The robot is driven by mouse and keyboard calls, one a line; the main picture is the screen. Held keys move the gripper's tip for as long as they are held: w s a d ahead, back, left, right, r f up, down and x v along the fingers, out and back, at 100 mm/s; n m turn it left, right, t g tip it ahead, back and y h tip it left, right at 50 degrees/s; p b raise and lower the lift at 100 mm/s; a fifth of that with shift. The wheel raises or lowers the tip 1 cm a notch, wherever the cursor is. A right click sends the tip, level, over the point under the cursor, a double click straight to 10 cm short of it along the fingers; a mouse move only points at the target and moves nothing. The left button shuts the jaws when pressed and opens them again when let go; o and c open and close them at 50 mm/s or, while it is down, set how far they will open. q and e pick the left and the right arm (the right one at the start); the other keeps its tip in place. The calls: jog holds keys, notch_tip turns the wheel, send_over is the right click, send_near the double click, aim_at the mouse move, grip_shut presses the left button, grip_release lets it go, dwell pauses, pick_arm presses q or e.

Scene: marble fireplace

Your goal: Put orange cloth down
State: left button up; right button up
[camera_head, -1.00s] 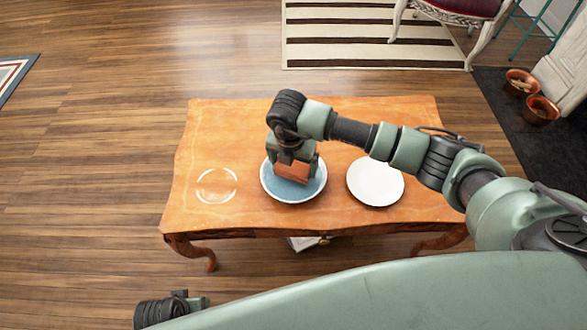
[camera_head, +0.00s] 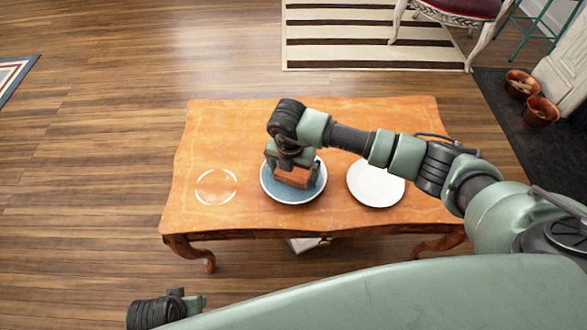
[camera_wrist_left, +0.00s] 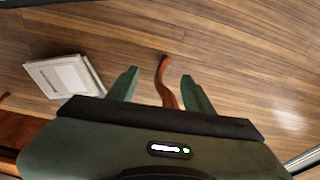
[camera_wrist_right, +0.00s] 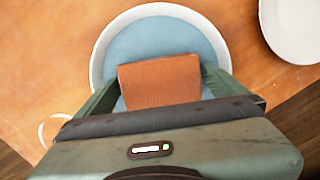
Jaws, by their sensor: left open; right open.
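The orange cloth (camera_head: 295,177) is a folded, block-like piece lying in the blue plate with a white rim (camera_head: 308,193) on the wooden table. My right gripper (camera_head: 291,168) is directly above the plate, its fingers on either side of the cloth. In the right wrist view the cloth (camera_wrist_right: 160,80) lies between the open fingers over the blue plate (camera_wrist_right: 150,38); its near part is hidden by the gripper body. My left gripper (camera_wrist_left: 160,85) is open and empty, away from the cloth, with floor and a table leg beyond its fingers.
A white plate (camera_head: 376,183) stands right of the blue plate, and a clear glass plate (camera_head: 216,187) stands left. The table (camera_head: 240,125) is bare along its back. A white book-like object (camera_wrist_left: 65,77) lies low by the table. Copper bowls (camera_head: 540,111) sit far right.

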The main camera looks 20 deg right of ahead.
pick_arm(q)
notch_tip(320, 180, down, 7)
jog(key=s+p, duration=0.2)
jog(key=shift+s+a+f+g, duration=0.15)
jog(key=shift+g, duration=0.15)
pick_arm(e)
notch_tip(320, 180, up, 12)
jog(key=s+a, duration=0.1)
jog(key=shift+s, duration=0.1)
